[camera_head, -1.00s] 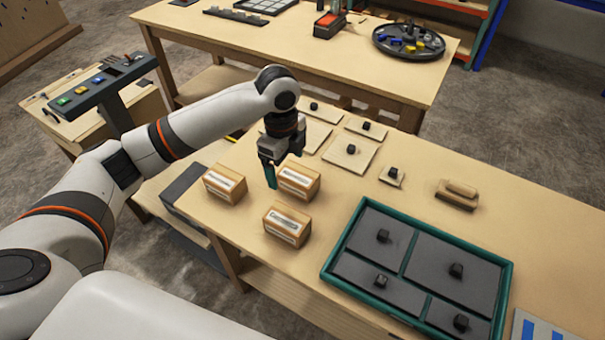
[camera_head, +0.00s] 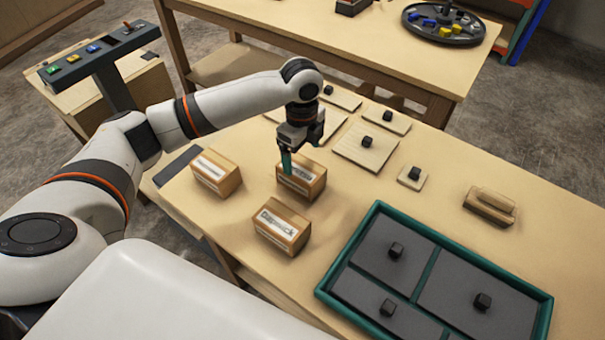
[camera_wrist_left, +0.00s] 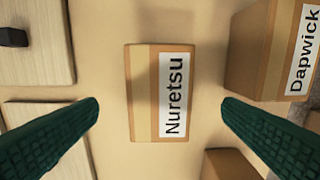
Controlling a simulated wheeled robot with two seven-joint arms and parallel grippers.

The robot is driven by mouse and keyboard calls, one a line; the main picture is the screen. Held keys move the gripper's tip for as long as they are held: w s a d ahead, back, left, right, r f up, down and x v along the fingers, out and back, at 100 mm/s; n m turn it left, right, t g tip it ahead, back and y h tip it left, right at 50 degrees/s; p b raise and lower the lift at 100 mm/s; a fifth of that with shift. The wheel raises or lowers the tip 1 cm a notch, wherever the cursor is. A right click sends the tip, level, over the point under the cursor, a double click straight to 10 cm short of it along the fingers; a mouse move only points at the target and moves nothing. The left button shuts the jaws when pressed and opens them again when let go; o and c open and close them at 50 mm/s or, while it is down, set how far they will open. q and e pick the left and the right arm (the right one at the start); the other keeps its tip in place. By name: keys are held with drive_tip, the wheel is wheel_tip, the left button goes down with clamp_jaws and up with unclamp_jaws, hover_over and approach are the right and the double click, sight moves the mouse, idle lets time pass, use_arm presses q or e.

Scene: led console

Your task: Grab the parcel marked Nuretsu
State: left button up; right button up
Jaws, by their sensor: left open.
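The Nuretsu parcel (camera_wrist_left: 160,92) is a small brown box with a white label, centred in the left wrist view. In the head view it is the rear right parcel (camera_head: 303,178) of three on the wooden table. My left gripper (camera_head: 301,150) is open above it and partly hides it. In the wrist view, its green fingers stand on either side of the parcel with gaps. The Dapwick parcel (camera_head: 281,228) stands nearer the front, also at the wrist view's right edge (camera_wrist_left: 268,50). A third parcel (camera_head: 216,174) is on the left; its label is too blurred to read.
Several pale wooden plates with dark knobs (camera_head: 366,147) lie behind the parcels. A green-rimmed tray (camera_head: 428,278) with grey knobbed panels and a wooden block with a handle (camera_head: 490,206) are on the right. A button console (camera_head: 98,62) stands at the back left.

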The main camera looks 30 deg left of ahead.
sight(301, 167)
use_arm(q)
wheel_tip(301, 167, down, 2)
drive_tip(key=shift+s+f, duration=0.1)
drive_tip(key=shift+s, duration=0.05)
drive_tip(key=shift+w+a+f+p, duration=0.1)
drive_tip(key=shift+f+p, duration=0.15)
drive_tip(key=shift+f, duration=1.25)
drive_tip(key=shift+w+a+f+p, duration=0.1)
drive_tip(key=shift+f+p, duration=0.15)
drive_tip(key=shift+f, duration=1.2)
drive_tip(key=c, duration=1.2)
drive_tip(key=shift+r, duration=0.1)
drive_tip(key=shift+c, duration=0.2)
